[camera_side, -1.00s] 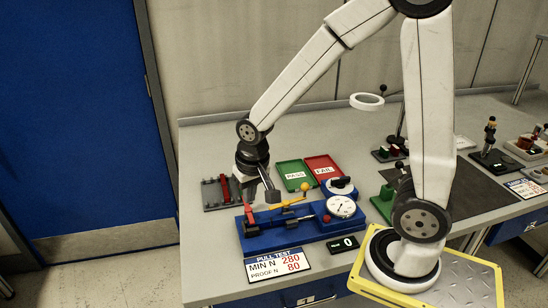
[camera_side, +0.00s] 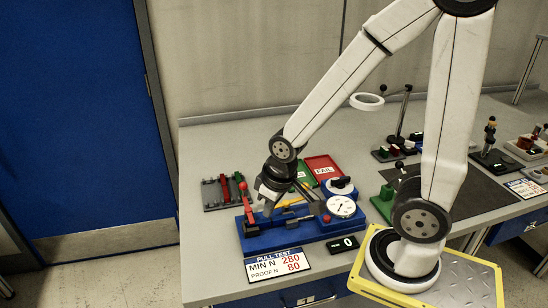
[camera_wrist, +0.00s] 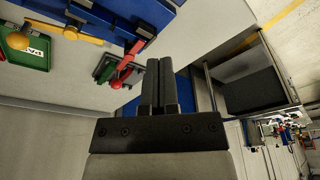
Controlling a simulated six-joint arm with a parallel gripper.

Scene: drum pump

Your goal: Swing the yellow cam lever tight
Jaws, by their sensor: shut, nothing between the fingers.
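The yellow cam lever (camera_side: 290,202) is on the blue pull-test fixture (camera_side: 256,241). In the side view my wrist covers part of it, including its ball knob. In the wrist view the yellow lever (camera_wrist: 72,34) and its ball knob show at upper left, apart from my fingers. A red lever (camera_side: 247,205) with a red ball stands up at the fixture's left end; it also shows in the wrist view (camera_wrist: 126,66), left of my fingertips. My gripper (camera_side: 268,211) is shut and empty, low over the fixture, between the red lever and the dial gauge. Its two fingers (camera_wrist: 160,64) are together in the wrist view.
The round dial gauge (camera_side: 341,207) sits at the fixture's right end. A green tray (camera_side: 308,180) and a red FAIL tray (camera_side: 323,167) lie behind. A grey rack with red and dark parts (camera_side: 210,193) stands at left. The MIN N sign (camera_side: 277,264) and display (camera_side: 342,244) are in front.

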